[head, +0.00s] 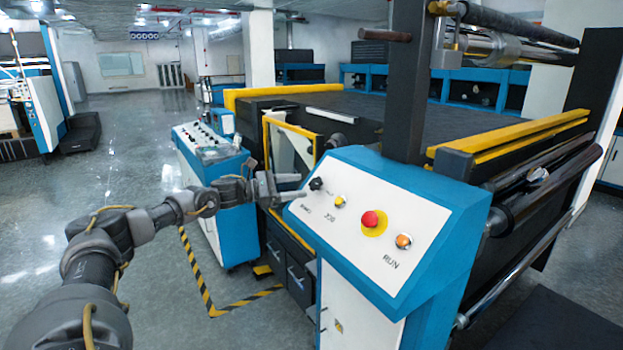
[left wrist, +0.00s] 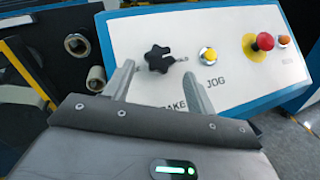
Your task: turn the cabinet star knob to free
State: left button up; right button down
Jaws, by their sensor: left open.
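The black star knob (head: 316,184) sits at the left end of the white sloped panel on the blue cabinet (head: 444,205). It also shows in the left wrist view (left wrist: 158,59), with a small pointer reaching to its right. My left gripper (head: 282,190) comes in from the left, close to the knob. In the left wrist view the left gripper (left wrist: 160,82) is open, its two fingers on either side of the knob's near side. I cannot tell whether they touch it. The label below the knob is partly hidden by a finger. The right gripper is not in view.
A dark post (head: 408,90) rises behind the panel.

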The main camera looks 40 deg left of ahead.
aim_at(313, 184)
pick_arm(q)
jog(key=p+x, duration=0.1)
jog(key=x, duration=0.3)
jog(key=shift+r, duration=0.2)
jog(key=shift+w+d+f+p, duration=0.1)
jog(key=shift+w+d+p, duration=0.15)
jog(key=shift+w+p, duration=0.2)
